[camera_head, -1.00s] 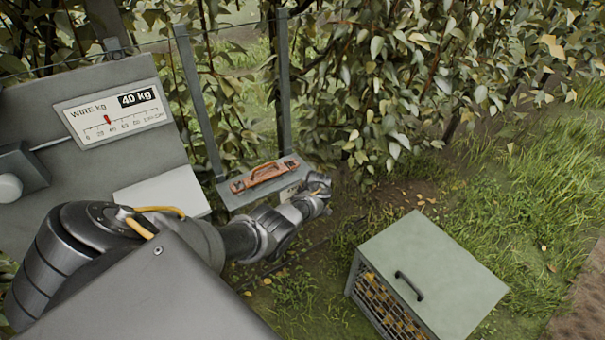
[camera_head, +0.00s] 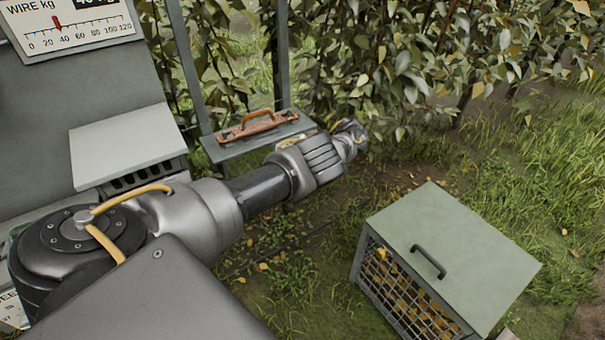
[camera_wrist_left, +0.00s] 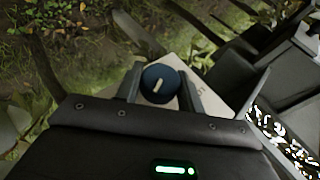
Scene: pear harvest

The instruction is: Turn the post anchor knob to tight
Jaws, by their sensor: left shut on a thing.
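In the left wrist view a round dark blue knob (camera_wrist_left: 160,84) with a pale pointer line sits in front of a white plate (camera_wrist_left: 213,98). My left gripper (camera_wrist_left: 161,92) has one finger on each side of the knob and is shut on it. The pointer stands nearly upright in that view, leaning a little right. In the head view my left gripper (camera_head: 349,138) is to the right of the small grey shelf, at the end of my outstretched arm. The knob and any tight marking cannot be made out there. My right gripper is not in view.
An orange-brown tool (camera_head: 257,127) lies on the small grey shelf (camera_head: 226,153) between metal posts. A wire gauge (camera_head: 70,27) is at upper left. A green-lidded mesh crate (camera_head: 455,247) with yellowish contents stands on the grass at lower right. Leafy branches hang behind my gripper.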

